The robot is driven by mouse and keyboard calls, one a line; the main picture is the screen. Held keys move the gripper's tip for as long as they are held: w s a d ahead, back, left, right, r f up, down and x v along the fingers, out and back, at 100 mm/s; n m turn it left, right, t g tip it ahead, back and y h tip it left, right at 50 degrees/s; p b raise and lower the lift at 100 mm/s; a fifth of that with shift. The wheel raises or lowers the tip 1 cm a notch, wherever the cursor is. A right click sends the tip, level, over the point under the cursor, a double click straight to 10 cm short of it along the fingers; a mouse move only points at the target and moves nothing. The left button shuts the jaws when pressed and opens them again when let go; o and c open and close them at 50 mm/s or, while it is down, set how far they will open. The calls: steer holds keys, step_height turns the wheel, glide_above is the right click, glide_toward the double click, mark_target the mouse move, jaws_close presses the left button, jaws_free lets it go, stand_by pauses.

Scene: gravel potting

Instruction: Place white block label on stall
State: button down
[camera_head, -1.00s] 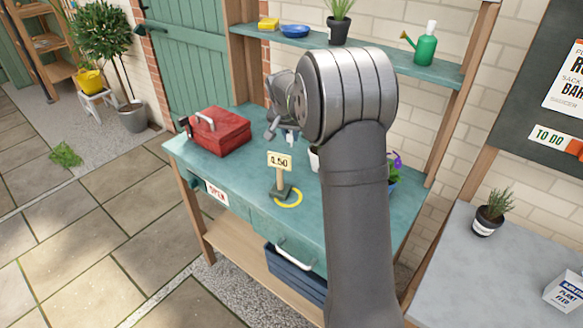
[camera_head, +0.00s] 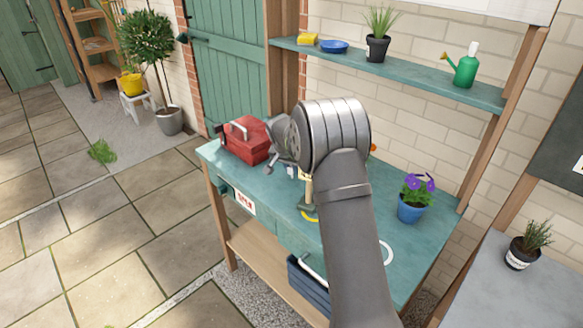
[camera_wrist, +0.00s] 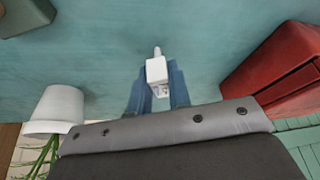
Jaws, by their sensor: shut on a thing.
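The white block label (camera_wrist: 157,72) is held between the blue fingers of my gripper (camera_wrist: 157,88) in the wrist view, with a thin white peg sticking out beyond it. In the head view a small part of the white block (camera_head: 291,170) shows below my gripper, over the teal potting bench (camera_head: 262,193). My forearm and wrist hide most of the gripper there. I cannot tell whether the block touches the bench top. No lettering is readable on it.
A red toolbox (camera_head: 248,140) stands left of my gripper. A wooden price-sign post (camera_head: 308,190) and a yellow ring (camera_head: 309,215) are partly behind my arm. A purple-flowered blue pot (camera_head: 411,207) and a white ring (camera_head: 388,252) lie right. A white pot (camera_wrist: 57,105) is near in the wrist view.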

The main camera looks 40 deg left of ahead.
steer(key=c, duration=1.3)
jaws_free()
steer(key=shift+f, duration=0.1)
steer(key=shift+c, duration=0.2)
steer(key=v, duration=1.2)
steer(key=x, duration=1.2)
steer(key=shift+f, duration=0.15)
step_height(320, 180, up, 3)
steer(key=shift+f, duration=0.1)
steer(key=shift+r, duration=0.6)
